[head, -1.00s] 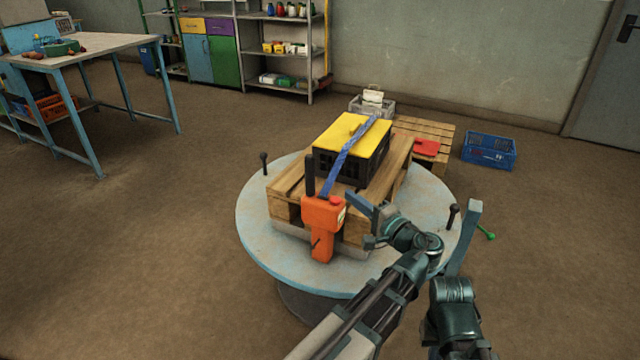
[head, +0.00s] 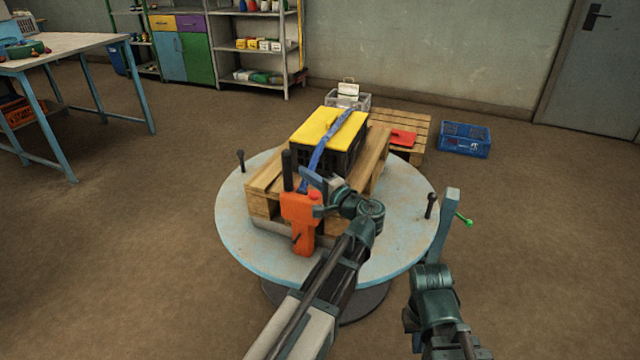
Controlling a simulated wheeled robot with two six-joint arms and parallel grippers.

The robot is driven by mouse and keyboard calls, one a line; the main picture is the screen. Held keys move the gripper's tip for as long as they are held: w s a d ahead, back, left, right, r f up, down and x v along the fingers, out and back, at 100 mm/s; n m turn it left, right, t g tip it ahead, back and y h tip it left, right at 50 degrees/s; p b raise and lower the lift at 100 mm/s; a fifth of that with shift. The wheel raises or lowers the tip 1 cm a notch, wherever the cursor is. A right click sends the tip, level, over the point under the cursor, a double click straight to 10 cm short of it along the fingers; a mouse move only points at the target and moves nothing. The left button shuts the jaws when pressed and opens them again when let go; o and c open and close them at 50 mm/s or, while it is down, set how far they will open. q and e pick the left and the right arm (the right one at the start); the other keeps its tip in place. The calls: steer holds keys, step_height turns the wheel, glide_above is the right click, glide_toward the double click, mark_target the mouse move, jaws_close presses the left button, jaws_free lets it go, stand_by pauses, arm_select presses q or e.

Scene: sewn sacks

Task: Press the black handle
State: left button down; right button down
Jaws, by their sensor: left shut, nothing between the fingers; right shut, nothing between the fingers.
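An orange strapping tool (head: 300,208) stands at the front of a wooden pallet, with a black handle (head: 287,170) sticking upright from its top left. A blue strap (head: 325,145) runs from the tool over a black crate with a yellow lid (head: 330,124). My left gripper (head: 312,182) is shut and empty, just right of the handle and in front of the tool's upper right part. I cannot tell whether it touches the tool. My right gripper (head: 449,212) is shut and empty, at the right edge of the turntable, away from the tool.
The pallet (head: 262,200) stands on a round pale blue turntable (head: 240,235). Black knobs stand on its rim at left (head: 241,160) and right (head: 430,205). A blue crate (head: 465,140) and another pallet (head: 420,127) lie behind.

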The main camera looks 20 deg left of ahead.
mark_target(290, 163)
arm_select(q)
steer(key=shift+x, duration=2.15)
steer(key=shift+r, duration=0.1)
steer(key=shift+a+r+p, duration=0.1)
steer(key=shift+p, duration=0.25)
steer(key=a+n+g+h+p, duration=0.1)
steer(key=a+n+h+p, duration=0.1)
steer(key=a+h+p, duration=0.2)
steer(key=a+p, duration=0.2)
steer(key=p, duration=0.2)
steer(key=shift+a+r, duration=0.15)
steer(key=shift+a, duration=0.1)
steer(key=shift+r+p, duration=0.1)
steer(key=shift+p, duration=0.25)
